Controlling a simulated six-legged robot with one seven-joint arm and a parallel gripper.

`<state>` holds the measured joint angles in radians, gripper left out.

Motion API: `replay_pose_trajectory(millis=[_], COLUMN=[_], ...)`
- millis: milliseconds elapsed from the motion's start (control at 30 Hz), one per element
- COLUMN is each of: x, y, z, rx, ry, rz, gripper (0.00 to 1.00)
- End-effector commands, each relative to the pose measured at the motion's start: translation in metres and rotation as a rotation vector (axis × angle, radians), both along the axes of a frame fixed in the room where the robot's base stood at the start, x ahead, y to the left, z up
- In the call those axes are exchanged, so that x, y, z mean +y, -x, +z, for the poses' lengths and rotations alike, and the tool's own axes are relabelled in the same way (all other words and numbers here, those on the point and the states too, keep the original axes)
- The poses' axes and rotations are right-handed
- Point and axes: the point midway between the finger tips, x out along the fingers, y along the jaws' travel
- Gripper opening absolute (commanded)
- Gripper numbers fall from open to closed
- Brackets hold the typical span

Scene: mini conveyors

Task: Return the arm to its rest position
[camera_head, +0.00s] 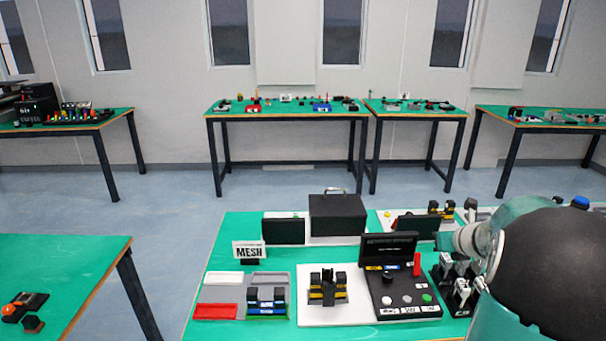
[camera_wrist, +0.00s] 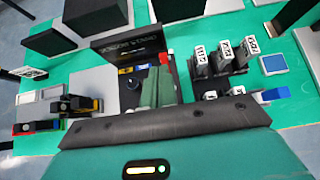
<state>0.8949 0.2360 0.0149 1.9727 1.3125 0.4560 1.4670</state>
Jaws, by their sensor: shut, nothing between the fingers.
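My arm (camera_head: 535,270) fills the lower right of the head view as a large dark joint with teal links; its hand is not clearly visible there. In the wrist view my gripper (camera_wrist: 158,72) shows as grey-green fingers held together, with nothing between them. The fingers point over the black control panel (camera_wrist: 133,98) and its upright screen (camera_wrist: 125,48). The fingers cover part of the panel. I cannot tell their exact height above it.
Below me is a green table (camera_head: 228,235) with a control panel (camera_head: 400,297), a MESH sign (camera_head: 249,250), a black toolbox (camera_head: 337,215) and small trays (camera_head: 216,312). White-labelled black blocks (camera_wrist: 225,55) stand right of my fingers. Floor (camera_head: 170,210) is clear between tables.

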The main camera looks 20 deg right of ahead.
Motion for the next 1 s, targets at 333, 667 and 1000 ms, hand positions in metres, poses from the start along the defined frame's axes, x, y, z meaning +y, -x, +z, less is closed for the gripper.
replay_pose_trajectory(millis=[333,667,1000], x=[0.101,0.303,0.405], y=[-0.019,0.03,0.144], z=[0.036,0.075,0.073], rx=[0.086,0.22,0.282], ry=[0.276,1.005,1.813], rz=[0.417,1.39,2.267], gripper=[0.0,0.0,0.0])
